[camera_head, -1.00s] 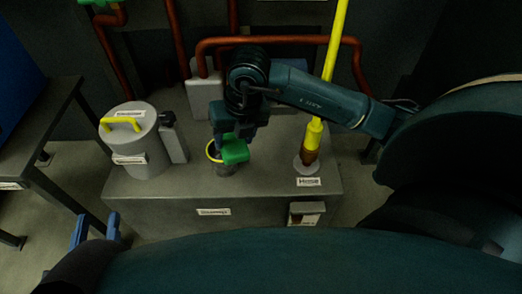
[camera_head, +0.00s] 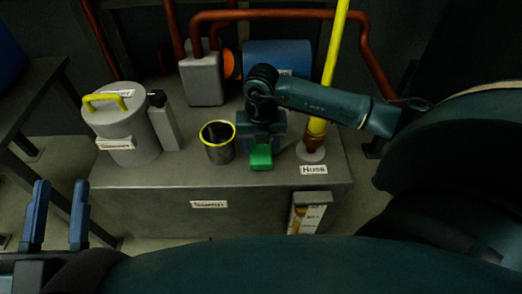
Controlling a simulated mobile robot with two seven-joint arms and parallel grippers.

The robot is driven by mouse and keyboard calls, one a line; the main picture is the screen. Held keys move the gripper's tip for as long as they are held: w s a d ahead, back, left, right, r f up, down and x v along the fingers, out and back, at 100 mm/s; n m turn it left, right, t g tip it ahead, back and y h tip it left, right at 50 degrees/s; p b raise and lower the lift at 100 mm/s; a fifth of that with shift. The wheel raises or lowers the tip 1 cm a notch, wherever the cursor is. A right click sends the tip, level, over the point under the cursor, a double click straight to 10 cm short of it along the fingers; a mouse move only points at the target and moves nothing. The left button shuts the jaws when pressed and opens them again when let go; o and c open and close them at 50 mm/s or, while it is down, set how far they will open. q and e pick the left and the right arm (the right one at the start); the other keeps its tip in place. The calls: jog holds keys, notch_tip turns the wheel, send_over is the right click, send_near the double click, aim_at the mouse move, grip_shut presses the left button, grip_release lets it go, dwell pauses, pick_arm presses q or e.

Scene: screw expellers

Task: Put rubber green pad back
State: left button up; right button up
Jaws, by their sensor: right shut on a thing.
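The green rubber pad (camera_head: 261,157) is a small bright green block in the head view. My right gripper (camera_head: 261,146) points down and is shut on it, just above or at the grey cabinet top; I cannot tell whether it touches. The pad is to the right of the yellow-rimmed cup (camera_head: 218,142), which looks dark inside. The gripper's fingers are partly hidden behind the pad. My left gripper (camera_head: 58,215) is at the lower left, its two blue fingers apart and empty, away from the cabinet.
On the grey cabinet (camera_head: 160,190) stand a grey canister (camera_head: 122,128) with a yellow handle and a yellow hose (camera_head: 330,85) in a round base. Red-brown pipes (camera_head: 270,14), a grey box (camera_head: 203,80) and a blue cylinder (camera_head: 277,58) are behind. A dark table (camera_head: 35,105) is at left.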

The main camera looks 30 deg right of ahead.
jog(key=shift+o, duration=0.2)
jog(key=shift+f, duration=0.5)
jog(key=shift+r, duration=0.1)
jog(key=o, duration=0.8)
jog(key=shift+o, duration=0.2)
